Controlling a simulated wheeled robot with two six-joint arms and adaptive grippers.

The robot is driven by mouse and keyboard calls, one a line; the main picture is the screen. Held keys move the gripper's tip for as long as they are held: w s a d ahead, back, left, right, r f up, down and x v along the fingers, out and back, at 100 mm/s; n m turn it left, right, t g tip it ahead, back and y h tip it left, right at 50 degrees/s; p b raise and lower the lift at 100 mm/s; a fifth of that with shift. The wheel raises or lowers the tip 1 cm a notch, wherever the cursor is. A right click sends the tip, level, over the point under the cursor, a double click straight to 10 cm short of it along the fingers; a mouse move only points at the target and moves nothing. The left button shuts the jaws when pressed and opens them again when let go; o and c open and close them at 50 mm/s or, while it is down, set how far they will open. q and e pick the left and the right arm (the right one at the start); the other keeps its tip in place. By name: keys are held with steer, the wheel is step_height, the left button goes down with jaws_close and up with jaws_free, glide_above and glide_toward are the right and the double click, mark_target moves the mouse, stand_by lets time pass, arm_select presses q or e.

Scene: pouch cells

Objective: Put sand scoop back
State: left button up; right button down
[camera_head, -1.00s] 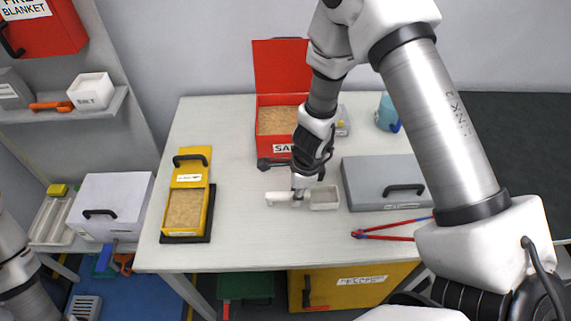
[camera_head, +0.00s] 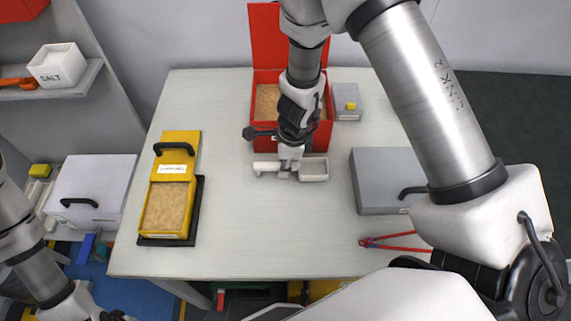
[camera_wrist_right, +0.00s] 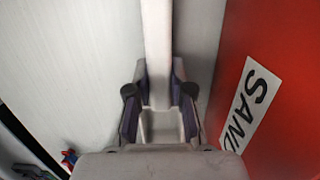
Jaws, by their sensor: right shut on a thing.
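The white sand scoop (camera_head: 314,170) is level above the table, just in front of the red sand box (camera_head: 262,128). My right gripper (camera_head: 289,171) is shut on the sand scoop, with the handle to the left and the pan to the right. In the right wrist view the scoop's handle (camera_wrist_right: 158,50) passes between the fingers of the gripper (camera_wrist_right: 160,108). The red box beside it carries a "SAND" label (camera_wrist_right: 246,105). The box's lid (camera_head: 275,45) stands open and sand shows inside. My left gripper (camera_head: 112,316) is only partly in view at the lower left edge.
A yellow case of sand (camera_head: 181,144) sits on a black tray at the left of the table. A grey case (camera_head: 378,180) and red pliers-like tool (camera_head: 395,242) are at the right. A small grey box (camera_head: 346,108) stands beside the red box. The table's middle front is clear.

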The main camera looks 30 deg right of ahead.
steer(key=c, duration=1.4)
jaws_free()
steer(key=shift+f, duration=0.15)
steer(key=o, duration=0.4)
steer(key=shift+w, duration=0.1)
steer(key=shift+c, duration=0.2)
steer(key=shift+d, duration=0.1)
steer(key=shift+r+p, duration=0.35)
step_height(320, 180, up, 12)
steer(key=d+p, duration=0.1)
steer(key=p, duration=0.7)
steer(key=shift+s+d+f, duration=0.2)
steer(key=shift+s, duration=0.2)
